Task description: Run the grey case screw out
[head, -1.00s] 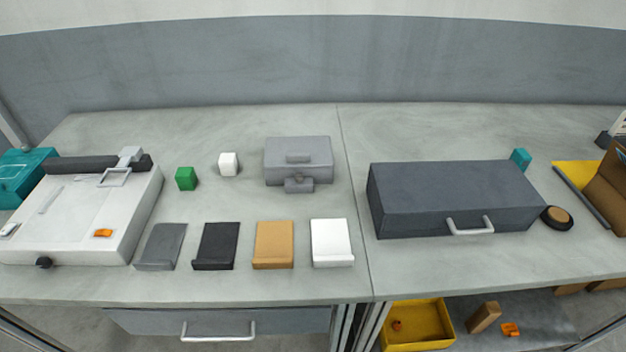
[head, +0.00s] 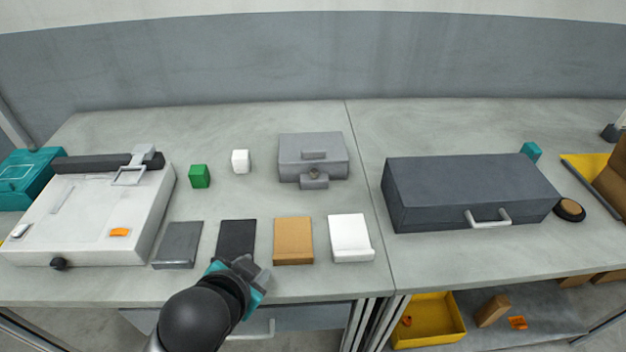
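The grey case (head: 300,148) stands shut on the worktop, a little above the middle of the head view. It has a small handle on its lid and a tab at its front. A small round screw head (head: 314,176) shows on that tab. My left gripper (head: 250,278) is at the worktop's front edge, in front of the black stand and well apart from the case. Its fingers are seen from behind, and their opening is hidden. My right gripper is out of view.
Grey (head: 178,244), black (head: 236,238), tan (head: 294,240) and white (head: 350,236) stands line the front. Green (head: 200,176) and white (head: 240,161) blocks sit left of the case. A dark box (head: 465,185) is right; a white machine (head: 90,215) is left.

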